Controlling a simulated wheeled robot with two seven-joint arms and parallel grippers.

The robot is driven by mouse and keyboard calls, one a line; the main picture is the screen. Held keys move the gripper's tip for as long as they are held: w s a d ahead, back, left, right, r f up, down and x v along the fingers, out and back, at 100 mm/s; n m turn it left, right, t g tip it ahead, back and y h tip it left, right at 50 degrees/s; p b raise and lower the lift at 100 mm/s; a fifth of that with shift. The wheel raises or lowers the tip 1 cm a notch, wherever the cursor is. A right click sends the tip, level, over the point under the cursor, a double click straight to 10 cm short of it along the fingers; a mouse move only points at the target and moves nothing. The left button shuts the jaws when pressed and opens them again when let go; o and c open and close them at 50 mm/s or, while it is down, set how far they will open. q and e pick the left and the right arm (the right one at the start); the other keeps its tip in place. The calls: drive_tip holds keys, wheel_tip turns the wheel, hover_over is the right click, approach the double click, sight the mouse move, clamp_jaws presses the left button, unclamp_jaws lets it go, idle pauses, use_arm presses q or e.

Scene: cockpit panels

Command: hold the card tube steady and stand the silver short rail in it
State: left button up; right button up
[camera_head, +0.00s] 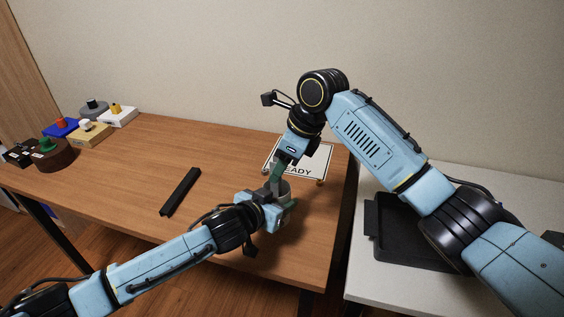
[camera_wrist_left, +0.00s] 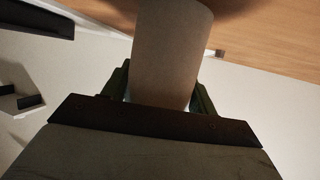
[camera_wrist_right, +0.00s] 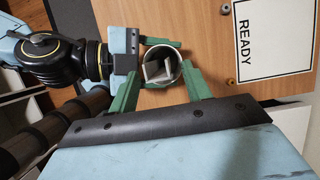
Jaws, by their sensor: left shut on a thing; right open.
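The card tube (camera_wrist_left: 172,45) is a pale cylinder, upright between the fingers of my left gripper (camera_wrist_left: 160,88), which is shut on it. In the right wrist view I look down into the tube's round mouth (camera_wrist_right: 178,62). The silver short rail (camera_wrist_right: 156,70), a pale angled piece, stands inside that mouth; how deep it sits is hidden. My right gripper (camera_wrist_right: 160,78) is open, with its green fingers apart on either side near the tube top, holding nothing. In the head view the right gripper (camera_head: 277,172) is just above the left gripper (camera_head: 284,204), and the rail is hidden.
A black bar (camera_head: 181,192) lies on the wooden table left of the grippers. A READY sign (camera_head: 310,168) lies behind them. Several coloured connector pieces (camera_head: 80,130) stand at the far left. A black tray (camera_head: 400,235) sits on the white table at right.

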drive_tip(key=v, duration=1.2)
idle(0.4)
use_arm(q)
drive_tip(key=o, duration=1)
drive_tip(key=shift+s, duration=0.1)
